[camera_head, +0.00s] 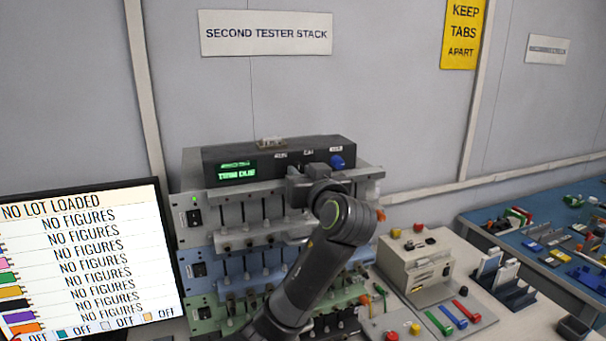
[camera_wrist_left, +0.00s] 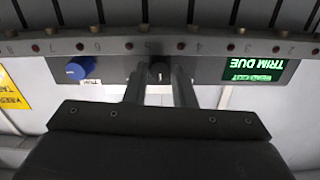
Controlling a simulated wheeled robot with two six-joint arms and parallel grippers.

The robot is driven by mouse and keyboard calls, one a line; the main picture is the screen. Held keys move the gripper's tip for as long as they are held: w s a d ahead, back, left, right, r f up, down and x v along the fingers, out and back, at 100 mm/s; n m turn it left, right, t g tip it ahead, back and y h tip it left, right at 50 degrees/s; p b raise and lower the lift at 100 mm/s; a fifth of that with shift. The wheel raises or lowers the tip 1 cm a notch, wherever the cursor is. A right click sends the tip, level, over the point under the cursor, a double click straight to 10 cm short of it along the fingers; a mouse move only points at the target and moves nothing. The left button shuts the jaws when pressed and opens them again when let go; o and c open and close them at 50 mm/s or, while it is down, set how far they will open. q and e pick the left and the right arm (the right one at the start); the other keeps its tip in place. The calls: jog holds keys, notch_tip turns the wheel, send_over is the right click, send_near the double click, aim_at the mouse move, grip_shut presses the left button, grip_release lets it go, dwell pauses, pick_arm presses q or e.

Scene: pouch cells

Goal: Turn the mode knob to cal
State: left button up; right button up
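A dark control box (camera_head: 290,158) sits on top of the tester stack, with a green display (camera_head: 237,171) reading TRIM DUE. A blue knob (camera_head: 337,161) is at its right end; it also shows at the left of the upside-down left wrist view (camera_wrist_left: 80,68). A small black knob (camera_wrist_left: 159,71) is near the middle of the box front. My left gripper (camera_head: 298,180) is at the box front, its two fingers (camera_wrist_left: 160,80) apart on either side of the black knob, with gaps visible. In the head view the gripper hides this knob. The small knob labels are unreadable.
Grey, blue and green tester tiers (camera_head: 240,262) with rows of clamps stand below the box. A screen (camera_head: 90,255) is at the left. A beige device (camera_head: 415,260) and coloured bars (camera_head: 455,315) are at the right. A blue table (camera_head: 540,225) lies farther right.

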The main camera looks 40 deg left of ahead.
pick_arm(q)
jog(key=shift+c, duration=1.1)
jog(key=m+p, duration=0.3)
jog(key=shift+r, duration=0.2)
jog(key=m+p, duration=0.3)
jog(key=shift+f+m+p, duration=0.1)
jog(key=shift+m+p, duration=1.15)
jog(key=shift+m, duration=0.15)
